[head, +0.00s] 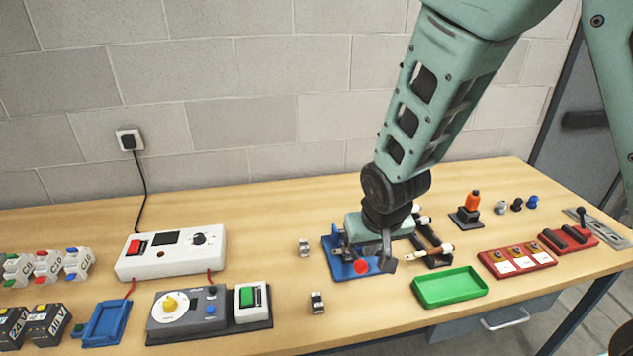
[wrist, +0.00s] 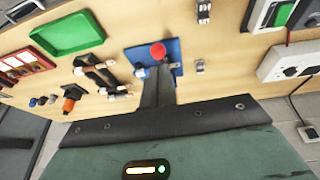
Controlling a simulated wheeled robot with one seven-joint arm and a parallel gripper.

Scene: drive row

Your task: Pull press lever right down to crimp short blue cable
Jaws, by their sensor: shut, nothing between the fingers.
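The press has a blue base (head: 332,254) on the bench, and its lever ends in a red ball knob (head: 361,267). The knob also shows in the wrist view (wrist: 158,50), in front of the blue base (wrist: 176,52). My gripper (head: 386,263) is shut and empty. Its tips are right beside the knob in the head view; I cannot tell whether they touch it. In the wrist view my gripper (wrist: 158,72) points at the press just below the knob. My gripper and wrist hide much of the press. I cannot clearly make out the short blue cable.
A rack (head: 436,256) of handled tools stands close to the right of the press. A green tray (head: 450,287) lies in front of it. Small metal clips (head: 304,247) sit to the left, beyond them a grey device (head: 190,318). Bare bench lies between.

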